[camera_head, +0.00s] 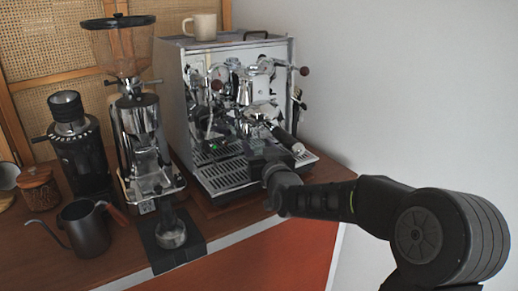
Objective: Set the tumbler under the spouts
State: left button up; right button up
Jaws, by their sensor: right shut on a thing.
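The chrome espresso machine (238,100) stands at the back of the cart, with its slotted drip tray (224,176) below. A portafilter with a dark handle (287,139) sits in the group at the right, and the spouts are hard to make out below it. My right gripper (267,160) reaches in from the right over the drip tray's right side, below the portafilter. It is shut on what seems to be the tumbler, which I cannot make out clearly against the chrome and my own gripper. My left gripper is not in view.
A grinder with a hopper (131,110) stands left of the machine, a black grinder (78,150) further left. A gooseneck kettle (85,230) and a tamper on a dark mat (178,252) are at the front. A mug (203,27) stands on the machine. A wall is at right.

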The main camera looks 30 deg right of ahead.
jog(key=shift+f, duration=0.25)
dwell(0.4)
jog(key=o, duration=1.5)
jog(key=b+v, duration=0.1)
jog(key=v, duration=0.7)
